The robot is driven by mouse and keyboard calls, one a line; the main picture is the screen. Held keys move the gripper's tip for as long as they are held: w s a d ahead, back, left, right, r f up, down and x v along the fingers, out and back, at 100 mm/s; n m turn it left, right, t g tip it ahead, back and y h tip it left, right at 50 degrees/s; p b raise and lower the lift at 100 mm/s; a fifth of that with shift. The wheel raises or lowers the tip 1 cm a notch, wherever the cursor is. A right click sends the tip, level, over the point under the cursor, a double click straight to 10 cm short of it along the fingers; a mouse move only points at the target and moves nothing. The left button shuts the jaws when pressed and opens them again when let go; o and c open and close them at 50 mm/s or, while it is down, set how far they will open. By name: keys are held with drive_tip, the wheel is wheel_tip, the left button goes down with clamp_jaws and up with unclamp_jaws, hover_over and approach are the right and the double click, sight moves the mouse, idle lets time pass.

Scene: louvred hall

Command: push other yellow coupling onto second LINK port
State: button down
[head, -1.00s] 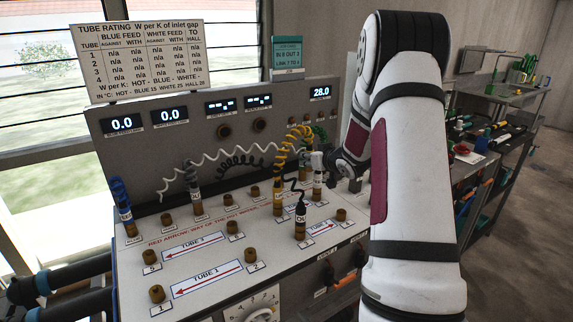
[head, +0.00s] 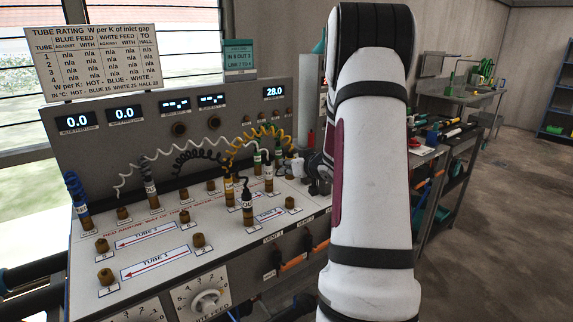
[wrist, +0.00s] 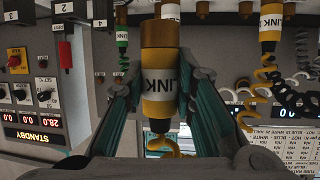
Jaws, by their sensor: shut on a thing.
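My gripper (wrist: 157,100) is shut on a yellow coupling (wrist: 157,84) with a white LINK band and a brown metal collar. Its collar end points to the top of the wrist view, and a yellow coiled tube leaves its other end. Whether the collar touches a port is hidden. The other yellow LINK coupling (wrist: 271,22) hangs at upper right in the wrist view. In the head view it stands on the bench panel (head: 229,190), and the yellow coil (head: 262,136) arches from it toward my gripper. The second LINK port cannot be made out.
A green coupling (wrist: 122,42) is left of the held one in the wrist view. Bare brown ports (head: 199,240) stand in front. A cluttered cart is at right.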

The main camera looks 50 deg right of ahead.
sight(291, 179)
wheel_tip(291, 179, down, 4)
drive_tip(key=b, duration=0.3)
drive_tip(key=shift+w, duration=0.1)
drive_tip(key=shift+r, duration=0.15)
drive_tip(key=shift+f, duration=0.35)
drive_tip(key=shift+f, duration=0.45)
idle(0.4)
drive_tip(key=shift+f+b, duration=0.4)
drive_tip(key=shift+f, duration=0.8)
drive_tip(key=c, duration=1.2)
unclamp_jaws()
drive_tip(key=shift+c, duration=0.2)
